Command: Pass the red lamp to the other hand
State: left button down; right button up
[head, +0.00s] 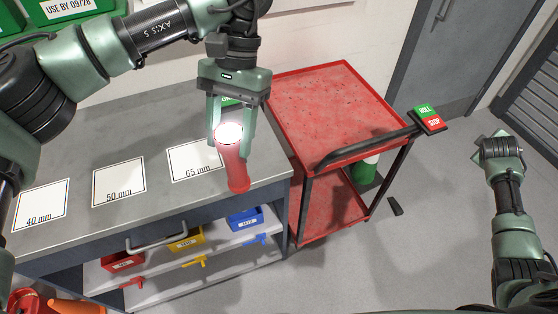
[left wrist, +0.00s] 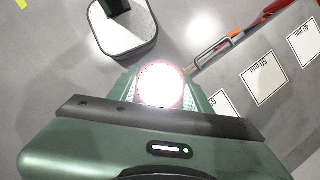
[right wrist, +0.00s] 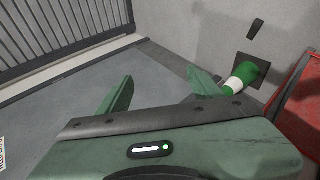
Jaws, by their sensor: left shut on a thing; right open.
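The red lamp (head: 235,168) is a red, flashlight-like body with a bright, lit white end (head: 229,132). My left gripper (head: 232,138) is shut on it, near its lit end. The lamp hangs tilted by the bench's right end, its red end towards the viewer. In the left wrist view the lit end (left wrist: 161,84) glows between the fingers and the red body is mostly hidden. My right gripper (right wrist: 155,90) is open and empty, with bare floor between its fingers. In the head view the right arm (head: 502,160) is at the far right, well apart from the lamp.
A grey bench (head: 130,141) carries cards marked 40, 50 and 65 mm. Small coloured bins, including a blue one (head: 245,218), sit on its shelf. A red cart (head: 335,105) with a ROLL/STOP handle stands right of the bench. Open floor (head: 400,255) lies at front right.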

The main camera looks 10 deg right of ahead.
jog(key=w+a+r+n+t+y, duration=0.15)
jog(key=w+a+r+t, duration=0.45)
jog(key=w+a+r, duration=0.9)
jog(key=w+a+r+n+t+y, duration=0.1)
jog(key=a+r+y, duration=0.1)
jog(key=a+r, duration=0.35)
jog(key=a+r+n+t+y, duration=0.1)
jog(key=a+r+y, duration=0.2)
jog(key=a, duration=0.6)
jog(key=w+a+r+t+y, duration=0.1)
jog(key=a+r+y, duration=0.1)
jog(key=a+r, duration=0.35)
jog(key=s+a+n+y, duration=0.2)
jog(key=s+a+y, duration=0.1)
jog(key=a, duration=0.8)
jog(key=g+y, duration=0.6)
jog(key=g, duration=0.3)
send_near(243, 168)
jog(key=w, duration=0.1)
jog(key=shift+g, duration=0.3)
jog(key=x, duration=1.2)
jog(key=shift+s+a+f, duration=0.1)
jog(key=shift+a+f, duration=0.05)
jog(key=shift+a, duration=0.15)
jog(key=shift+c, duration=0.4)
